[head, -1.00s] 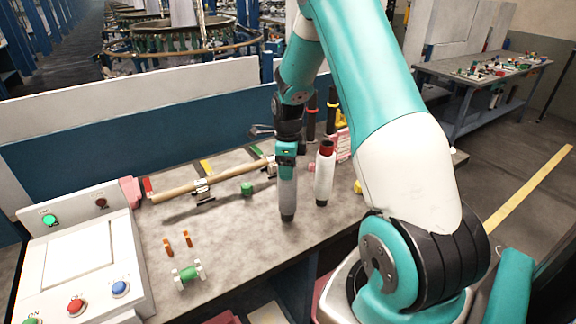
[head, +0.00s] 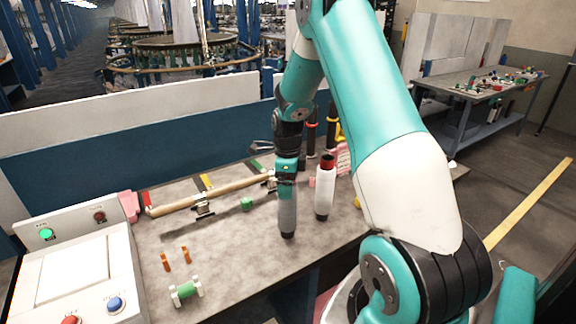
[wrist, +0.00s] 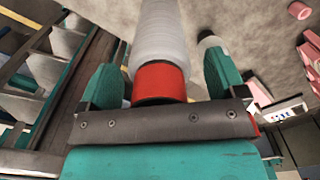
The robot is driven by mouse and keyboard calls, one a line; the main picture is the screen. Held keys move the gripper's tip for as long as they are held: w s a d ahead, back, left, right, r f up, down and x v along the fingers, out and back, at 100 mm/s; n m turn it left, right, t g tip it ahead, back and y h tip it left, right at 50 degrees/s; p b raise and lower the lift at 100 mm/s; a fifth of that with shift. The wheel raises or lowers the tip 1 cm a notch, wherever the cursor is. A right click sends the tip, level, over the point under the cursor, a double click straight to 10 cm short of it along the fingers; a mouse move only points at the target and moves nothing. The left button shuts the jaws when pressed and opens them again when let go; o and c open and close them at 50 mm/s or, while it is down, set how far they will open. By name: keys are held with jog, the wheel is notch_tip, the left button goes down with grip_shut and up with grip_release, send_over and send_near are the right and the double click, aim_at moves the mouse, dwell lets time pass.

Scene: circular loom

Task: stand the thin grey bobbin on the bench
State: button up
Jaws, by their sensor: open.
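The thin grey bobbin (head: 287,212) is upright over the bench (head: 245,255), its dark lower end appearing to rest on the top. In the wrist view its pale grey body (wrist: 158,35) and red near end (wrist: 160,82) lie between my fingers. My gripper (head: 286,178) is open around its upper end. In the wrist view, my gripper (wrist: 165,78) shows a small gap on each side of the bobbin. In the head view the gripper hides the bobbin's top.
A thicker white bobbin with a red top (head: 325,188) stands close to the right. A control box (head: 75,275) is at far left. Bare bench lies in front.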

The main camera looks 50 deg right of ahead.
notch_tip(320, 180, up, 17)
jog(key=b, duration=0.4)
jog(key=s+a+f+n+y+b, duration=0.1)
jog(key=s+a+n, duration=0.2)
jog(key=a+n, duration=0.7)
jog(key=s+a+f+n+y+b, duration=0.1)
jog(key=s+a+n+b, duration=0.15)
jog(key=a+n, duration=0.8)
jog(key=s+a+f+n+y, duration=0.2)
jog(key=s+a+f+n, duration=0.1)
jog(key=s+a+n, duration=1)
jog(key=shift+s+a+f+n+b, duration=0.4)
jog(key=shift+s+n, duration=0.35)
jog(key=shift+s, duration=0.4)
jog(key=shift+d, duration=0.1)
